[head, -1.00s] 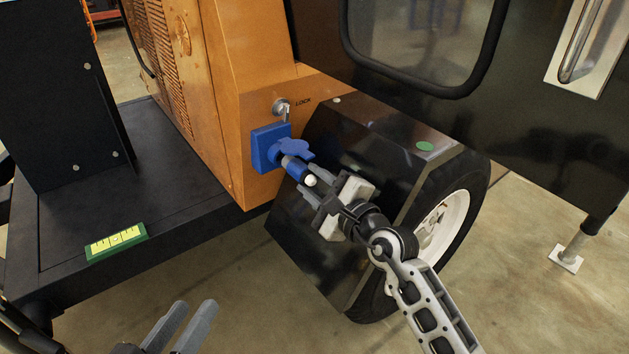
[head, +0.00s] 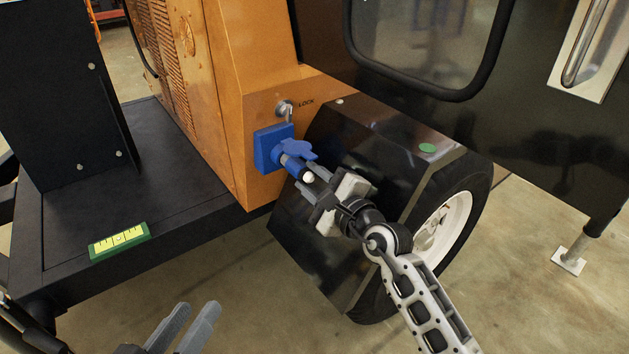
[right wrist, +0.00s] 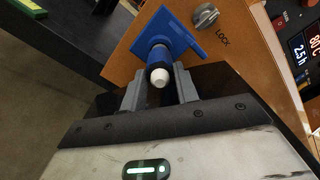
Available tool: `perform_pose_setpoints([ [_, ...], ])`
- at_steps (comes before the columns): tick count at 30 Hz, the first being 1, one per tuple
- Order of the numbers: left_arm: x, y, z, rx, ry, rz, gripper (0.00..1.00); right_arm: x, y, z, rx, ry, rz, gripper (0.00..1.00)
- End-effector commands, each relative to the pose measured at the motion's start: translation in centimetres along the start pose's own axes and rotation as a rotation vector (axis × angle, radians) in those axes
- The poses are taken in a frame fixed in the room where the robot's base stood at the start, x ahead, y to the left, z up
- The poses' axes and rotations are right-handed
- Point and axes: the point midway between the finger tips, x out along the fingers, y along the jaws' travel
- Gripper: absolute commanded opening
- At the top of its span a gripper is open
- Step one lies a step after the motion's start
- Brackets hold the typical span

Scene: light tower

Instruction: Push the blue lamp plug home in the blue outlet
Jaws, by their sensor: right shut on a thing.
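The blue outlet (head: 268,143) is a square box with a raised lid on the orange cabinet's side. It also shows in the right wrist view (right wrist: 178,32). The blue lamp plug (head: 292,164) has a dark body and a white rear end (right wrist: 160,78). Its front is at the outlet's mouth; how deep it sits cannot be told. My right gripper (head: 315,185) is shut on the plug, with one finger on each side in the right wrist view (right wrist: 160,92). My left gripper (head: 185,328) is at the bottom edge of the head view, its two fingers apart and empty.
A black wheel fender (head: 350,240) and tyre stand right beside my right gripper. Open floor is below.

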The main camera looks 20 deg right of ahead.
Motion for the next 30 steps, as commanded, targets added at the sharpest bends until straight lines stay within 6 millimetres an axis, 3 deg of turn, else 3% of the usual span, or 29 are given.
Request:
perform_pose_setpoints([
  [16,0.1,0.0,-0.1,0.002,0.002,0.001,0.36,1.4,-0.1,0.1,0.000,-0.001,-0.002,0.00],
  [30,0.0,0.1,-0.3,0.002,0.002,0.002,0.36,1.4,-0.1,0.1,0.000,-0.001,-0.001,0.00],
])
